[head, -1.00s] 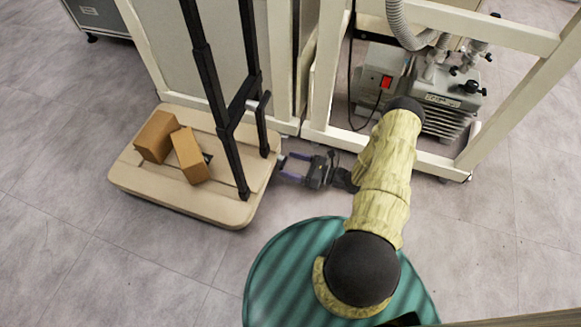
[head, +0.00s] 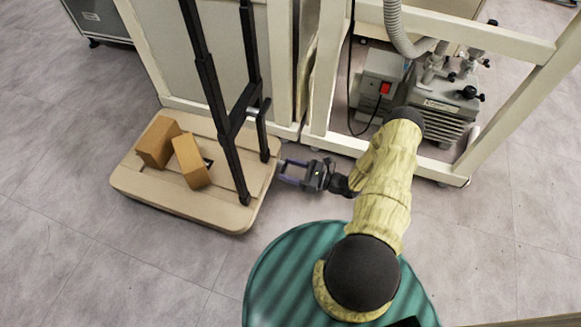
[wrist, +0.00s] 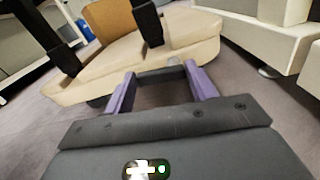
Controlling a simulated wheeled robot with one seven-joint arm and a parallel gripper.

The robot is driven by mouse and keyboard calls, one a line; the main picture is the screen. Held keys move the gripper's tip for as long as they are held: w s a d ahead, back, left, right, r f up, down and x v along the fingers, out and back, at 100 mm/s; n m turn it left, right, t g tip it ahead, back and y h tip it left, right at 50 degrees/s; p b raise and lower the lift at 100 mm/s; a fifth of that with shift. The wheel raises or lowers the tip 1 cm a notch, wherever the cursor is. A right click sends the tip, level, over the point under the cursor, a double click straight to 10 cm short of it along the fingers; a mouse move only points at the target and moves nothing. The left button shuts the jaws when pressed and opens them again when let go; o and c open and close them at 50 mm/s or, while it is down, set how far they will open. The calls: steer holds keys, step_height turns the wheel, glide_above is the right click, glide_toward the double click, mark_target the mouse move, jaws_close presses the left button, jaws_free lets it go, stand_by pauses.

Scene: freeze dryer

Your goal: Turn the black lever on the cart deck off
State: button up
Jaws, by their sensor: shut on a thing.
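The beige cart deck (head: 215,212) stands on the floor at the left of the head view, with a folding black handle frame (head: 222,110) rising from it. My gripper (head: 284,170) is low at the deck's right edge. In the wrist view its two purple fingers (wrist: 160,84) are on either side of a short dark bar, which I take to be the black lever (wrist: 160,75), just in front of the deck's edge. The fingers are shut on it, spaced apart by its width. In the head view the lever is too small and covered to make out clearly.
Two brown boxes (head: 158,142) (head: 191,160) rest on the deck. A cream frame (head: 345,147) with a grey pump (head: 437,112) and a red switch stands behind my arm. A green ribbed round surface (head: 290,275) is below my arm. Grey floor is clear at left.

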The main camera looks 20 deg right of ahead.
steer(key=shift+f+n+p, duration=0.15)
steer(key=shift+n+p, duration=0.2)
steer(key=shift+n, duration=0.45)
steer(key=o, duration=1)
steer(key=shift+s+d, duration=0.1)
steer(key=shift+d, duration=0.05)
steer(key=p+v, duration=0.6)
steer(key=v, duration=1.1)
steer(key=shift+s, duration=0.1)
